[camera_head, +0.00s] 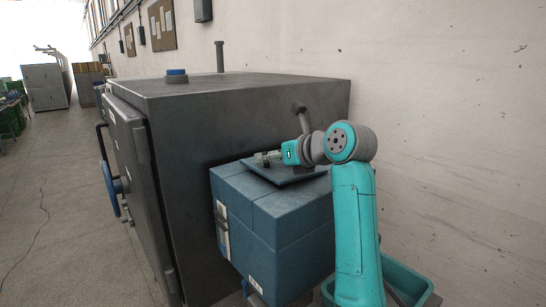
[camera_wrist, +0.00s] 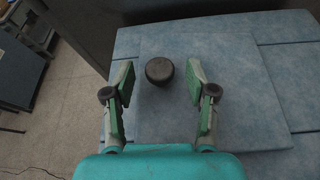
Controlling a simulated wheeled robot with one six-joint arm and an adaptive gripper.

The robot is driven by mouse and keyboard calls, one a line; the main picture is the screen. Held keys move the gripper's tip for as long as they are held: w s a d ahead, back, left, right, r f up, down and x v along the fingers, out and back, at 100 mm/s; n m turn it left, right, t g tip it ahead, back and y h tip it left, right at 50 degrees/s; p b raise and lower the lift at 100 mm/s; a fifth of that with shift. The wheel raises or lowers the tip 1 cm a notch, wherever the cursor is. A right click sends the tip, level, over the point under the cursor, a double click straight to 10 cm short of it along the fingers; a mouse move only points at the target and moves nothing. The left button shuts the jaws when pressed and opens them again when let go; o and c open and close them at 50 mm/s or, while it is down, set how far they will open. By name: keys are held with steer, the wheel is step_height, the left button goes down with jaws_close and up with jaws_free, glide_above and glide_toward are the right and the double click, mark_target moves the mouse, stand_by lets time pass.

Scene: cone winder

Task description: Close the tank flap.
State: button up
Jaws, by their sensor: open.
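The blue tank (camera_head: 290,228) stands against the dark grey cabinet. On its top is a flat blue flap (camera_head: 290,178), which looks slightly raised in the head view; its exact angle is hard to tell. The flap (camera_wrist: 238,85) fills much of the wrist view and carries a round black knob (camera_wrist: 160,70). My gripper (camera_head: 264,157) is low over the flap. In the wrist view my gripper (camera_wrist: 160,84) is open, with one finger on each side of the knob and a visible gap on both sides. The flap's underside is hidden.
A pale wall (camera_head: 440,120) is close behind and to the right. A teal bin (camera_head: 405,280) sits low at right. The floor at left (camera_head: 60,210) is clear.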

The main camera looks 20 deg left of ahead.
steer(key=shift+c, duration=0.3)
jaws_close()
steer(key=shift+s+a+f+n+t, duration=0.15)
steer(key=shift+f+n, duration=0.1)
steer(key=shift+f, duration=0.25)
steer(key=shift+s+a+f+n+t, duration=0.15)
steer(key=shift+f+n, duration=0.1)
steer(key=shift+f, duration=0.2)
steer(key=shift+d+h, duration=0.1)
steer(key=shift+h, duration=0.2)
steer(key=shift+o, duration=0.3)
jaws_free()
steer(key=v, duration=1.2)
